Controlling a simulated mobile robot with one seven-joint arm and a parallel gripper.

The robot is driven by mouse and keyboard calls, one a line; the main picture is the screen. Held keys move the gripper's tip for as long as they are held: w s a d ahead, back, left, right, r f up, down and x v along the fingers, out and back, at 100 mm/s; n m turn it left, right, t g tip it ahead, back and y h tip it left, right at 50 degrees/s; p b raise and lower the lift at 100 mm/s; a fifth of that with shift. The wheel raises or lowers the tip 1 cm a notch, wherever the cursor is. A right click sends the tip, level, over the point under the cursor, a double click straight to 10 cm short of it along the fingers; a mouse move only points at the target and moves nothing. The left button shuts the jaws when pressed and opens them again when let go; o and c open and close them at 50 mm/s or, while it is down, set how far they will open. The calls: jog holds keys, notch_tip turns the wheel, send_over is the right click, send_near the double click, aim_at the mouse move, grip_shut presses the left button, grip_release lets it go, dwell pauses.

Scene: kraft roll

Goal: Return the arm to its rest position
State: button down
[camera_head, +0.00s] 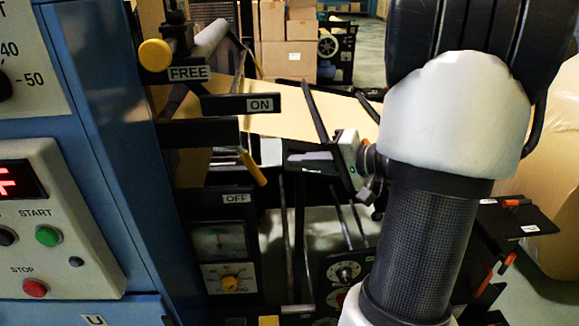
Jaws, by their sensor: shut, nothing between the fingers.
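My arm (425,235) fills the right-centre of the head view. A dark, ribbed upper part, a white rounded joint cover (450,115) and a dark textured tube run from the top edge down to the bottom edge. My gripper does not show in this view, so its place and what is near it cannot be seen. The arm hides part of the machine behind it.
A blue machine cabinet (110,130) with a control panel (60,220) stands at left. Levers marked FREE, ON and OFF, with yellow knobs (155,55), stick out near it. A brown paper web (310,115) runs behind. Cardboard boxes (290,60) stand farther back.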

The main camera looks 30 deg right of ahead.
jog(key=v, duration=0.7)
jog(key=a+r+m+g, duration=0.1)
jog(key=a+r+g, duration=0.1)
jog(key=a+r, duration=0.35)
jog(key=a+r+g, duration=0.2)
jog(key=a, duration=0.6)
jog(key=s+a+f+n+g+h, duration=0.1)
jog(key=s+a+f+n+h, duration=0.25)
jog(key=s+n, duration=0.2)
jog(key=s+a+f+n+g+h, duration=0.2)
jog(key=s+a+f+n+h, duration=0.15)
jog(key=s, duration=0.35)
notch_tip(320, 180, up, 15)
jog(key=n+p, duration=0.1)
jog(key=p, duration=1.4)
jog(key=shift+s, duration=0.15)
